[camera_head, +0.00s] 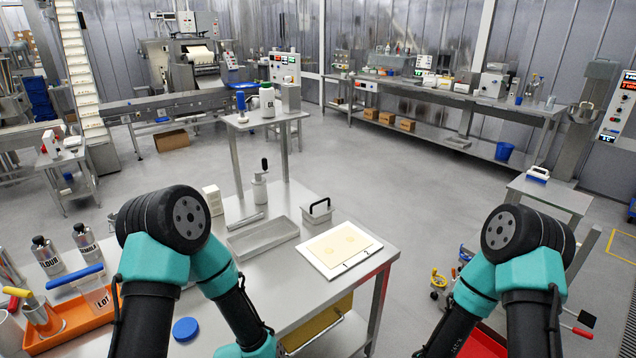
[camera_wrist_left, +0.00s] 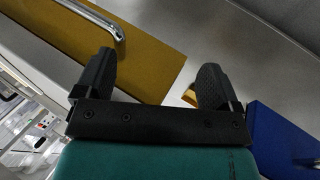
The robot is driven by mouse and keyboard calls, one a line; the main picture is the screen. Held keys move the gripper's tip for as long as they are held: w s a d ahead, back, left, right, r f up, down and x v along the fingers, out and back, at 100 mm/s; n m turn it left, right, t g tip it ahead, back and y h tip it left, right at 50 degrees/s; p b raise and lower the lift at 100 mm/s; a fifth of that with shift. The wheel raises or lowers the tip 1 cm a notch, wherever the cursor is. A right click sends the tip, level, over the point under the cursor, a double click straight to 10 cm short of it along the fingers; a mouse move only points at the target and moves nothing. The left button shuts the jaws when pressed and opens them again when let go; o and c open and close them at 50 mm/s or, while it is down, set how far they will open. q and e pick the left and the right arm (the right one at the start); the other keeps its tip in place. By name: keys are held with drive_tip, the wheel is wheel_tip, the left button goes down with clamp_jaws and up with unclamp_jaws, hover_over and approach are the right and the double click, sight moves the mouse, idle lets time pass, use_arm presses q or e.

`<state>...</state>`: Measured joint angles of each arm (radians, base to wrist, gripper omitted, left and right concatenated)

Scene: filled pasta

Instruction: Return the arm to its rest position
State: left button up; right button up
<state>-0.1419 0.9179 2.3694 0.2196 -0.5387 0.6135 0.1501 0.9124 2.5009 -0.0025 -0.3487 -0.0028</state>
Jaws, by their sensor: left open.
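My left arm (camera_head: 165,245) is bent over the left side of the steel worktable in the head view, its elbow high and its forearm running down out of the bottom edge. My left gripper (camera_wrist_left: 155,75) shows in the left wrist view with its two black fingers wide apart and nothing between them. The left gripper is not visible in the head view. My right arm (camera_head: 525,250) is bent in a similar pose to the right of the table, and its gripper is out of the frame.
The steel worktable (camera_head: 295,228) carries a white board (camera_head: 313,262) with a pale dough sheet, a metal tray (camera_head: 262,238), an orange tray (camera_head: 75,337) and bottles. In the left wrist view, a mustard panel (camera_wrist_left: 150,45) with a metal handle and a blue panel (camera_wrist_left: 275,140) lie beyond the fingers.

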use_arm(q)
drive_tip(key=s+a+f+m+g, duration=0.3)
drive_tip(key=s+a+m, duration=0.3)
drive_tip(key=s+a, duration=0.3)
drive_tip(key=shift+s+f+m+g+h, duration=0.35)
drive_tip(key=shift+s+f, duration=0.2)
drive_tip(key=shift+s, duration=0.55)
drive_tip(key=shift+a, duration=0.1)
